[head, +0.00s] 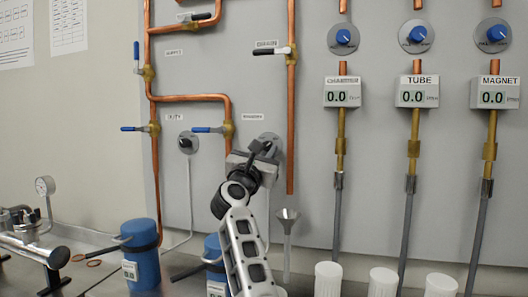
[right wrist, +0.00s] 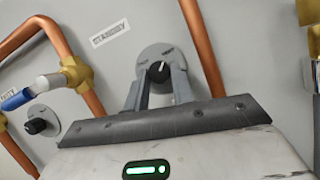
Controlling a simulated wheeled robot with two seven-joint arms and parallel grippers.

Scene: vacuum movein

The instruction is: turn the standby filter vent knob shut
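The standby filter vent knob (right wrist: 157,72) is black with a white pointer mark, on a round grey plate on the wall panel. A label reading STANDBY (right wrist: 110,33) sits above it to the left in the right wrist view. My right gripper (right wrist: 158,84) has one finger on each side of the knob, close against it, and appears shut on it. In the head view my right gripper (head: 262,148) is up at the panel and hides the knob. Part of the knob's plate (head: 271,138) shows behind it. My left gripper is not in view.
A second black knob (head: 186,143) sits to the left. A blue-handled valve (head: 208,130) and copper pipe (head: 291,130) flank my right gripper.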

